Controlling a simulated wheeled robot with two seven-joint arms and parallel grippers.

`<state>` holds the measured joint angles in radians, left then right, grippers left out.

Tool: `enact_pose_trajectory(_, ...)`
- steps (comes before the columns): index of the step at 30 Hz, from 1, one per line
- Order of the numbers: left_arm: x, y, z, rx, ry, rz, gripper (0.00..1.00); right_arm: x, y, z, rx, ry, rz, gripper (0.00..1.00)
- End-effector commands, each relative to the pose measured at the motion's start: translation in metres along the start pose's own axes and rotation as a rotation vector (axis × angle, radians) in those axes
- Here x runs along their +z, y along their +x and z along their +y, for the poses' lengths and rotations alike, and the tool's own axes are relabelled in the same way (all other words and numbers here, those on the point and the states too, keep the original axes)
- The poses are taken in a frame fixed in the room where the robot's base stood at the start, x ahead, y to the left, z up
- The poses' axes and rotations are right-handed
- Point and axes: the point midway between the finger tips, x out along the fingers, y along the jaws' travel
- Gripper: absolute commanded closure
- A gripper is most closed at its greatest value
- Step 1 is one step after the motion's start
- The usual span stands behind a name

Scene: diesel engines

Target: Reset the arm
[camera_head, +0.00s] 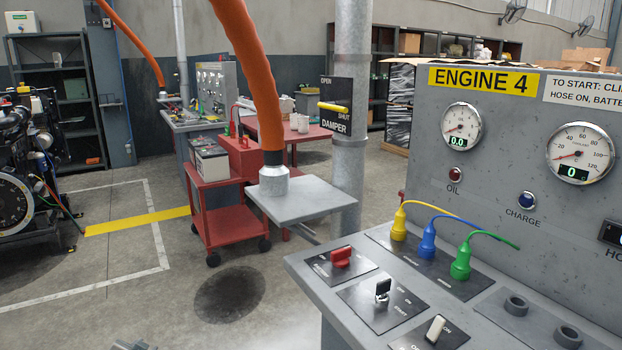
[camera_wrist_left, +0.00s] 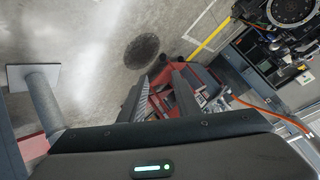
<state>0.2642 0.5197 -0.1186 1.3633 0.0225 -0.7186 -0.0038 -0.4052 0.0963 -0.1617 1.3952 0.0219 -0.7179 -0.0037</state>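My left gripper (camera_wrist_left: 160,82) shows in the left wrist view. Its two dark fingers stand apart with nothing held between them, and the red trolley lies beyond the gap. In the head view only a small grey piece shows at the bottom edge, left of centre, and I cannot tell which part of me it is. My right gripper is not in view. The Engine 4 control panel (camera_head: 480,95) stands at the right, with a red switch (camera_head: 341,256), a key (camera_head: 382,290) and yellow, blue and green plugs on its desk.
A red trolley (camera_head: 232,225) with a battery (camera_head: 209,161) stands left of centre. An orange hose (camera_head: 255,70) ends on a grey plate (camera_head: 300,200) beside a metal pipe (camera_head: 350,120). An engine (camera_head: 30,180) stands far left. Floor at front left is clear, with a dark round patch.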

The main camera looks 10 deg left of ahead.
Motion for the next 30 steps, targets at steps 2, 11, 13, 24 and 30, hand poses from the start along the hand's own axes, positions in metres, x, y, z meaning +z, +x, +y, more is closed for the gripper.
enact_pose_trajectory(2,0.037,-0.003,0.043,0.049,-0.001,-0.041,0.7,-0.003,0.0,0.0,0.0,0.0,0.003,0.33)
enact_pose_trajectory(11,0.162,-0.042,0.18,0.208,-0.015,-0.186,0.7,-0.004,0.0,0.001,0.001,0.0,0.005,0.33)
enact_pose_trajectory(13,0.191,-0.057,0.211,0.245,-0.021,-0.221,0.7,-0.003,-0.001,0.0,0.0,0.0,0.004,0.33)
enact_pose_trajectory(24,0.333,-0.167,0.357,0.422,-0.069,-0.414,0.7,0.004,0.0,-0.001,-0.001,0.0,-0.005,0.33)
enact_pose_trajectory(30,0.383,-0.226,0.409,0.488,-0.096,-0.496,0.7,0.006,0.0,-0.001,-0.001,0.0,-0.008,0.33)
